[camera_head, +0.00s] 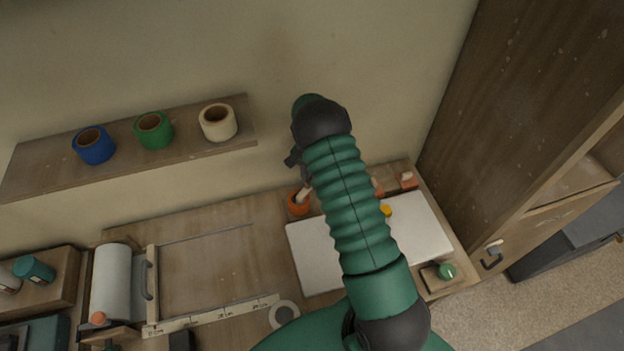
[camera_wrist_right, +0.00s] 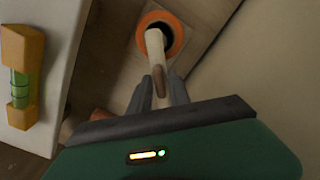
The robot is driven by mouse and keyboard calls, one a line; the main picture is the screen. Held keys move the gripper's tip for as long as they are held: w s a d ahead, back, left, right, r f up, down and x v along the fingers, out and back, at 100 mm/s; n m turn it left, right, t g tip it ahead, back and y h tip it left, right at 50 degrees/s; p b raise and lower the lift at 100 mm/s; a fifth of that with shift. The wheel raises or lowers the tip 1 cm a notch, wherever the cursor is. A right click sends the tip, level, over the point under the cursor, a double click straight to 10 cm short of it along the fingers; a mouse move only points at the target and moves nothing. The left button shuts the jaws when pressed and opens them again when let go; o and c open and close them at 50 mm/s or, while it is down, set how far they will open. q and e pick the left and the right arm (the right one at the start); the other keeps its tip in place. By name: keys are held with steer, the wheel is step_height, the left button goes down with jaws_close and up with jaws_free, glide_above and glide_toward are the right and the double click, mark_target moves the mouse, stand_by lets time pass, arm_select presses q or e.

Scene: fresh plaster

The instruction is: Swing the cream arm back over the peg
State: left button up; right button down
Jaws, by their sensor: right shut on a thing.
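The cream arm (camera_wrist_right: 155,45) rises from an orange ring with a dark centre (camera_wrist_right: 172,32) in the right wrist view. In the head view the orange piece (camera_head: 297,209) stands at the back of the bench, with the cream arm (camera_head: 303,195) showing at its top. My right gripper (camera_wrist_right: 161,86) is shut on the cream arm near its end. In the head view, this gripper (camera_head: 303,180) is partly hidden behind my green right arm. I cannot make out the peg for certain. My left gripper is not in view.
A white board (camera_head: 425,235) lies on the bench, partly behind my arm. Tape rolls in blue (camera_head: 94,146), green (camera_head: 153,131) and cream (camera_head: 218,123) stand on the wall shelf (camera_head: 60,165). A tall wooden cabinet (camera_head: 535,110) is at right.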

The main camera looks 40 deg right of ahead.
steer(key=shift+w+a, duration=0.2)
steer(key=shift+w, duration=0.1)
steer(key=c, duration=1.4)
jaws_free()
steer(key=shift+w, duration=0.1)
steer(key=shift+r, duration=0.1)
steer(key=shift+d+r, duration=0.15)
steer(key=shift+r, duration=0.05)
step_height(320, 180, up, 16)
steer(key=b, duration=0.3)
steer(key=shift+r, duration=0.1)
